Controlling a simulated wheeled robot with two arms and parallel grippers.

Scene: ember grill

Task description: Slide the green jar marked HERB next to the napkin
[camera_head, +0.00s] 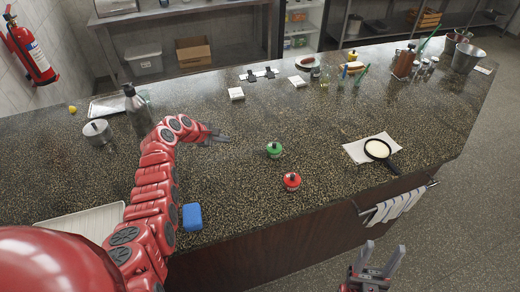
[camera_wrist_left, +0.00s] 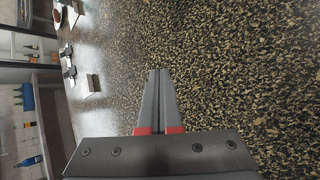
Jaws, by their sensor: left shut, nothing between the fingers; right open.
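The green jar (camera_head: 274,149) stands upright on the counter in the middle of the head view; its label is too small to read. The white napkin (camera_head: 357,150) lies to its right, with a small black pan on it and a clear gap between jar and napkin. My left gripper (camera_head: 226,138) is shut and empty, low over the counter, left of the green jar and apart from it. In the left wrist view its closed fingers (camera_wrist_left: 158,75) point over bare counter, and the jar is not seen. My right gripper (camera_head: 379,262) is open and empty, in front of the counter.
A red jar (camera_head: 292,181) stands just in front of the green one. The black pan (camera_head: 378,149) has its handle toward the front edge. A blue block (camera_head: 192,217) is near the front left. The counter (camera_head: 320,140) between the green jar and napkin is clear.

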